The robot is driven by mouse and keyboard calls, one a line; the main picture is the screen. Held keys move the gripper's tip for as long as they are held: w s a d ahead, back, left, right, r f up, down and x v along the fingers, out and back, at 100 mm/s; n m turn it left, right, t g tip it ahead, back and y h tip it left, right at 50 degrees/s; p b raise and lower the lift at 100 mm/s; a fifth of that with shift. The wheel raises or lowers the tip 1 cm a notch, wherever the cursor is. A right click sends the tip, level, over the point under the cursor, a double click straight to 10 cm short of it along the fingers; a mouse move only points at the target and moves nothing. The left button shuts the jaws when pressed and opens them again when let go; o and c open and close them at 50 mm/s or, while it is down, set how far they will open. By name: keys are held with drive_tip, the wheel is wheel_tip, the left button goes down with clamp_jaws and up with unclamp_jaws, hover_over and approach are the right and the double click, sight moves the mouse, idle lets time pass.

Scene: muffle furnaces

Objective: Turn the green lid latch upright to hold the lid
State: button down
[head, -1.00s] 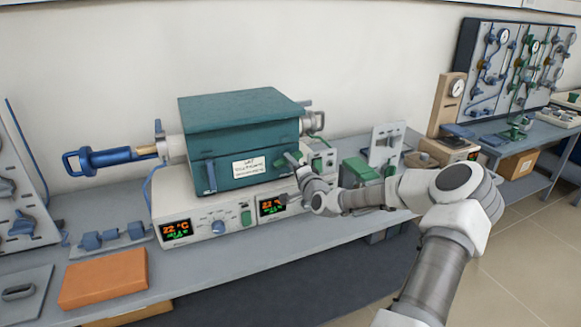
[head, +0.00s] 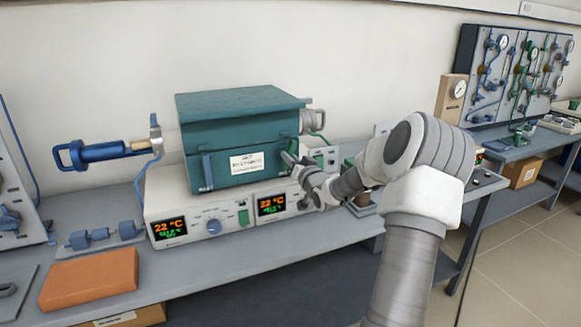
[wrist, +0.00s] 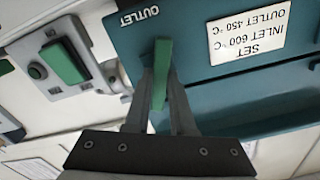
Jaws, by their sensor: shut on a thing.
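The teal furnace box (head: 225,138) with its lid (head: 240,102) stands on the white control unit. The green lid latch (wrist: 163,68) is at the box's front right corner, near the OUTLET lettering in the wrist view. My gripper (wrist: 160,85) is shut on the green latch, one finger on each side. In the wrist view the latch runs nearly along the fingers, slightly slanted. In the head view my gripper (head: 296,163) partly hides the latch, so its exact angle is hard to tell there. A blue latch (head: 207,170) stands upright at the front left.
A white label (wrist: 248,32) is on the box front. A green switch (wrist: 63,62) on a grey plate sits beside the latch. A blue handle (head: 90,154) sticks out left of the furnace. An orange block (head: 88,278) lies on the bench at front left.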

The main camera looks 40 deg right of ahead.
drive_tip(key=shift+n+b, duration=1.7)
drive_tip(key=shift+n, duration=0.5)
drive_tip(key=c, duration=0.8)
unclamp_jaws()
drive_tip(key=shift+o, duration=0.2)
drive_tip(key=p+v, duration=0.2)
drive_tip(key=v, duration=1.5)
drive_tip(key=shift+s+p, duration=0.25)
drive_tip(key=shift+p, duration=0.05)
